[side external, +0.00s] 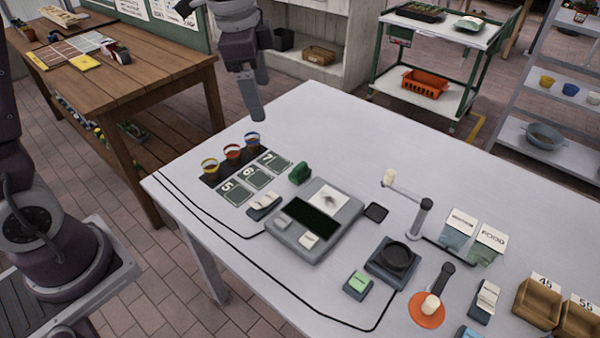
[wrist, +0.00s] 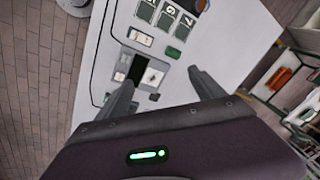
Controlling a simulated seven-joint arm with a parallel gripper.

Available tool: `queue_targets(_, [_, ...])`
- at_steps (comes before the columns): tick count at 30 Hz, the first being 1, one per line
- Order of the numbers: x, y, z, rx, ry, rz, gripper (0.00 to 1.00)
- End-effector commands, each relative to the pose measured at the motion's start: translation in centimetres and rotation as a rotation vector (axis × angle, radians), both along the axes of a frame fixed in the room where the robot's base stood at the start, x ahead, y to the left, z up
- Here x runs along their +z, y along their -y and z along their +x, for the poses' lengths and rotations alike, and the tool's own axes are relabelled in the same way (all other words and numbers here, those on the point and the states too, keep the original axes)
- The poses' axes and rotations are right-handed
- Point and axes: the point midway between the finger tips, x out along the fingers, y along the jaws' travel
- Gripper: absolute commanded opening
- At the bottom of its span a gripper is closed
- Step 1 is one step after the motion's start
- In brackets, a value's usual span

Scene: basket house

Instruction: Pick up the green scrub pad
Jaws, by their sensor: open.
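The green scrub pad (side external: 300,173) stands on the white table, just behind the grey device with the dark screen. In the wrist view it is a small green block (wrist: 173,52), seen beyond and between my fingers. My gripper (side external: 256,108) is high above the far left edge of the table, away from the pad. Its two fingers (wrist: 165,88) are spread apart with nothing between them.
A grey device (side external: 317,220) with a dark screen sits right beside the pad. Three small cups (side external: 232,152) and numbered cards (side external: 252,179) lie to its left. A post with an arm (side external: 420,218) stands to the right. The table's back middle (side external: 330,120) is clear.

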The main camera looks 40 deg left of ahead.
Motion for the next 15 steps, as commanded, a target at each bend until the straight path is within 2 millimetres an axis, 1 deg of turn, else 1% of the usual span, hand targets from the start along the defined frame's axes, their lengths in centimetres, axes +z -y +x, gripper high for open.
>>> queue_targets(1, [-3.3,-0.2,3.1,-0.105,-0.051,0.019,0.78])
queue_targets(2, [-5.1,-0.3,4.7,-0.176,-0.075,0.03,0.78])
queue_targets(3, [-7.8,-0.4,6.6,-0.269,-0.103,0.041,0.78])
queue_targets(5, [-11.8,-0.5,8.8,-0.393,-0.141,0.052,0.78])
queue_targets(6, [-14.3,-0.6,9.9,-0.466,-0.162,0.055,0.78])
queue_targets(9, [-19.1,-0.7,11.4,-0.601,-0.198,0.057,0.78])
queue_targets(12, [-21.6,-0.8,11.9,-0.671,-0.213,0.058,0.78])
queue_targets(15, [-23.0,-0.8,12.0,-0.689,-0.219,0.058,0.78])
